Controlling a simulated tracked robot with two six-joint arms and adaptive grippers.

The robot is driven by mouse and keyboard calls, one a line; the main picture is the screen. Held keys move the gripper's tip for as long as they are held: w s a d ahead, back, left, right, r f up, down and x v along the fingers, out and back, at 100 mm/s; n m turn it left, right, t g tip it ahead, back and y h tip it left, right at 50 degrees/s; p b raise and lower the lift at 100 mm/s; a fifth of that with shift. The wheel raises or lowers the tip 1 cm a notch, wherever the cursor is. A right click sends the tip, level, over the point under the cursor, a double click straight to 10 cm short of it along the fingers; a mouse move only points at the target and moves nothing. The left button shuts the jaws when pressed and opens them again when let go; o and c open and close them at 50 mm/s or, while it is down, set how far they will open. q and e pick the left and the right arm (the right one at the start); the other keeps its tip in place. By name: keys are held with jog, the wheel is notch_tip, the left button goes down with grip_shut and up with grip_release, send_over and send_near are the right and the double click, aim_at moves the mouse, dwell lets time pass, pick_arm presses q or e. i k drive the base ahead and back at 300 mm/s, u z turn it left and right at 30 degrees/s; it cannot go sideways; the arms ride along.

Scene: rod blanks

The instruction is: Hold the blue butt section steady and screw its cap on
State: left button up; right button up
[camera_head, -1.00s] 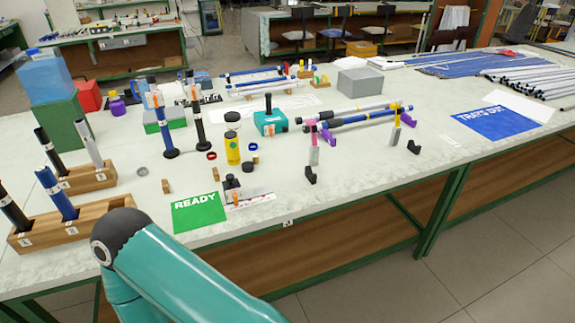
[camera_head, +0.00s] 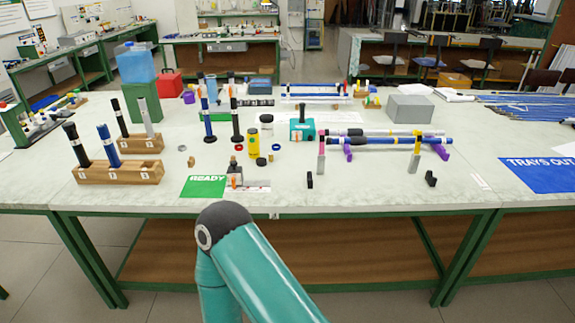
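A blue rod section (camera_head: 108,148) with a dark upper part stands in the front wooden block (camera_head: 118,177) at the left. A third blue rod (camera_head: 208,118) stands upright on a dark base farther back. Small round pieces lie mid-table: a dark one (camera_head: 261,161), a red ring (camera_head: 239,148) and a silver ring (camera_head: 182,148). I cannot tell which piece is the cap. Neither of my grippers is in view; only a teal arm link of mine shows at the bottom.
A green READY card (camera_head: 203,187) lies at the front edge. A yellow jar (camera_head: 253,142), a teal device (camera_head: 301,129) and a grey box (camera_head: 409,108) stand behind. A blue TRAYS OUT mat (camera_head: 540,174) is at the right.

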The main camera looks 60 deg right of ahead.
aim_at(103, 132)
jog(key=z, duration=1.4)
jog(key=i, duration=0.9)
jog(key=z, duration=0.15)
